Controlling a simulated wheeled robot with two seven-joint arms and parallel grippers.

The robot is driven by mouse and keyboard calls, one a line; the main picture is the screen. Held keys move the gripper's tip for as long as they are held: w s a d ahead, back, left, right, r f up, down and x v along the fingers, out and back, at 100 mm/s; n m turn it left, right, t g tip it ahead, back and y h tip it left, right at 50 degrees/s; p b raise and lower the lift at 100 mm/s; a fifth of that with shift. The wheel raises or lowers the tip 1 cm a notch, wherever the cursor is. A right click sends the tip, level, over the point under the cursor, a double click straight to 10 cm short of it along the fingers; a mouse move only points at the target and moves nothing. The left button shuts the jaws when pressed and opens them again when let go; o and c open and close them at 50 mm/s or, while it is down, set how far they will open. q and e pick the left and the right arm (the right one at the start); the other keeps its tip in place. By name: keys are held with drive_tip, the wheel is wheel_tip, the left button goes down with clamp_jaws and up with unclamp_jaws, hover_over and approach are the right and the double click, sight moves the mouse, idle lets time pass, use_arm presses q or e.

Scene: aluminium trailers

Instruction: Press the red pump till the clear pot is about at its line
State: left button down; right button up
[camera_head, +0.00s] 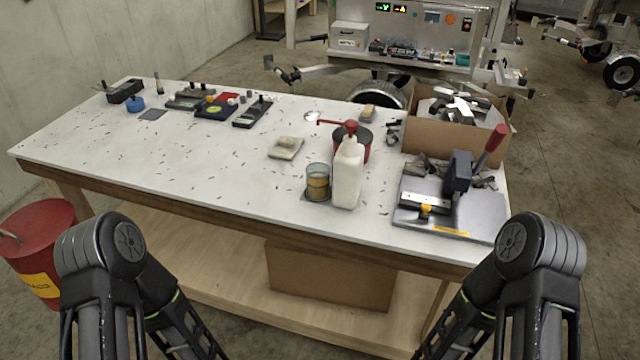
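A white bottle (347,180) stands upright near the table's front edge, right of centre. A red pump head (350,129) shows at its top, with a thin red spout reaching left. The clear pot (317,172) stands just left of the bottle, on a small dark pad. It holds amber-brown liquid in its lower part, with clear wall above. I cannot make out the line on the pot. Both my arms show at the bottom left and bottom right, in front of the table. Neither gripper is in view, and neither arm link seen touches the bottle or pot.
A red can (364,146) stands close behind the bottle. A press with a red handle (494,140) is to the right, before a cardboard box (440,140). A cloth-like pad (286,148) lies left of the pot. The table's (190,170) front left is mostly clear, with scattered shavings.

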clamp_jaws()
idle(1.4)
